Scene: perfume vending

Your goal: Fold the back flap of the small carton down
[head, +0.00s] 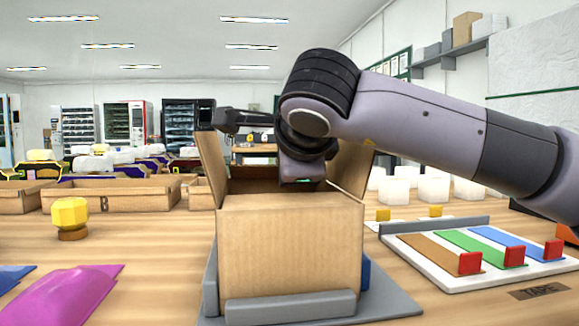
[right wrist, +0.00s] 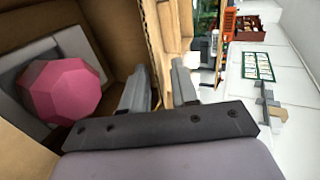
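The small carton (head: 290,240) stands upright in the middle of the head view, with its left flap (head: 211,165) and right flap (head: 352,170) up. The back edge (head: 255,172) is partly behind my right arm, and I cannot tell the back flap from the back wall. My right arm reaches over the carton from the right. In the right wrist view my right gripper (right wrist: 160,88) has its fingers apart, with a cardboard edge (right wrist: 153,45) showing through the gap; contact is unclear. A pink faceted stopper (right wrist: 63,90) lies inside the carton. My left gripper is not in view.
A grey fixture (head: 290,307) holds the carton at the front. A white board (head: 455,284) with coloured strips and red blocks is right. An open box (head: 115,195) stands behind left.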

